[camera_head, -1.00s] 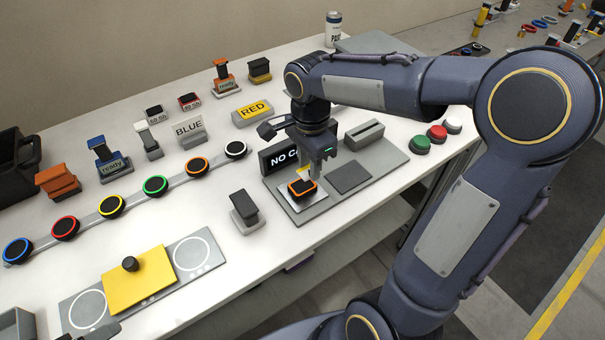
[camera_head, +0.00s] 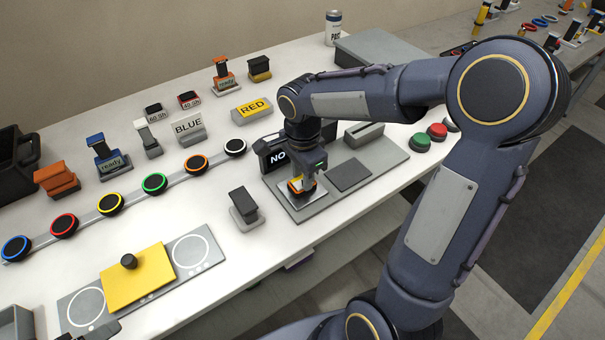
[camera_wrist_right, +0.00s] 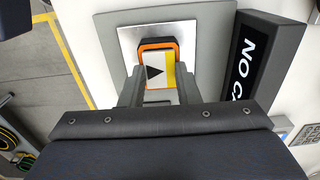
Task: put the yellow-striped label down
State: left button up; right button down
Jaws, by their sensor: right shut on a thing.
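The yellow-striped label (camera_wrist_right: 160,70) is white with a black triangle and a yellow stripe. My right gripper (camera_head: 303,184) is shut on it; the fingers also show in the right wrist view (camera_wrist_right: 158,92). The label lies over a black block with an orange rim (camera_wrist_right: 148,43), which sits on a silver plate (camera_wrist_right: 126,38). Whether the label touches the block I cannot tell. In the head view the gripper largely hides the label. A dark part at the bottom left edge may be my left gripper (camera_head: 95,332); its jaws do not show.
A "NO C..." display (camera_wrist_right: 247,65) stands close beside the plate. A grey base (camera_head: 376,185) with a dark pad (camera_head: 349,176) and slotted block (camera_head: 364,134) lies around it. A dark stand (camera_head: 245,207) is to the left. Green and red buttons (camera_head: 420,143) are to the right.

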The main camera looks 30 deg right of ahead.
jog(key=c, duration=1.1)
grip_release()
jog(key=shift+f, duration=0.35)
jog(key=shift+s, duration=0.2)
jog(key=shift+w, duration=0.25)
jog(key=shift+r, duration=0.15)
jog(key=shift+r+p, duration=0.55)
jog(key=shift+r, duration=0.1)
notch_tip(320, 180, up, 11)
jog(key=s+a+f+n+t+y, duration=0.1)
jog(key=s+n, duration=0.4)
jog(key=s+a+f+n+t+y, duration=0.1)
jog(key=s+f+n+t, duration=0.1)
jog(key=s+n, duration=0.3)
jog(key=s+a+f+n+t+y, duration=0.1)
jog(key=s+a+f+n+t, duration=0.1)
jog(key=s+n, duration=0.3)
jog(key=shift+s+n+y, duration=0.3)
jog(key=shift+s+y, duration=0.1)
jog(key=shift+s, duration=0.6)
